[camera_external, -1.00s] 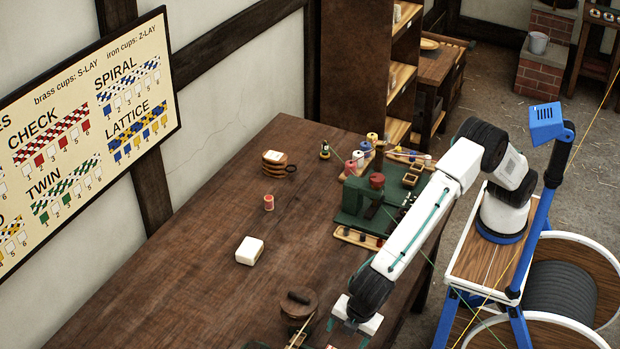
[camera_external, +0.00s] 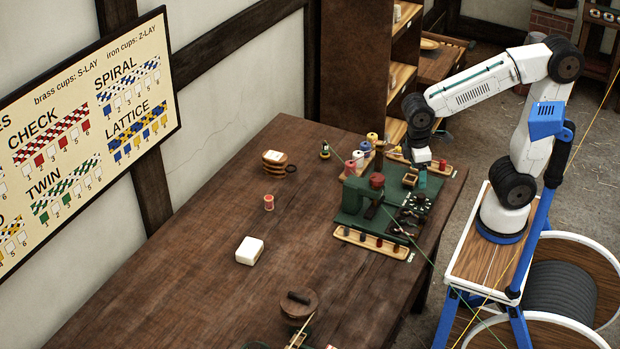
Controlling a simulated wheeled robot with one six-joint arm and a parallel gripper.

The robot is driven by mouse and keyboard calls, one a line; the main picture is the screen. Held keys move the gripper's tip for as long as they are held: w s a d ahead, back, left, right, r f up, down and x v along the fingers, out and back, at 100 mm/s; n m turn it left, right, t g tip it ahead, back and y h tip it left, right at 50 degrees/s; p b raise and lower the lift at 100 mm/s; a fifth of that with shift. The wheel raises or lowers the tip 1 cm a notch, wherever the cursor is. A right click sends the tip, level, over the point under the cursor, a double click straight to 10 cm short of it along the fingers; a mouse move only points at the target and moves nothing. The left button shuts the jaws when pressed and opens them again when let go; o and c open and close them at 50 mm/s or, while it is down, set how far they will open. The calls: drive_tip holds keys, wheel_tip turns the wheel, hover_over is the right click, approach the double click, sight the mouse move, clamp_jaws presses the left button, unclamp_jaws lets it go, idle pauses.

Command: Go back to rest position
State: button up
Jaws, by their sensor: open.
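My gripper (camera_external: 422,172) hangs from the raised arm above the right side of the green machine base (camera_external: 350,212) at the far right of the table. Its jaws are small and partly hard to make out, but they look open with nothing between them.
A spool tray (camera_external: 371,243) edges the green base.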

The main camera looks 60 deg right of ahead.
drive_tip(key=s+d+r+m+t, duration=0.1)
drive_tip(key=s+d+m, duration=0.2)
drive_tip(key=d, duration=0.5)
drive_tip(key=s+d+r+m+t+y, duration=0.1)
drive_tip(key=s+d+m, duration=0.2)
drive_tip(key=s+d, duration=0.2)
drive_tip(key=shift+s+d+m, duration=0.3)
drive_tip(key=shift+s+d, duration=0.05)
drive_tip(key=shift+d, duration=1)
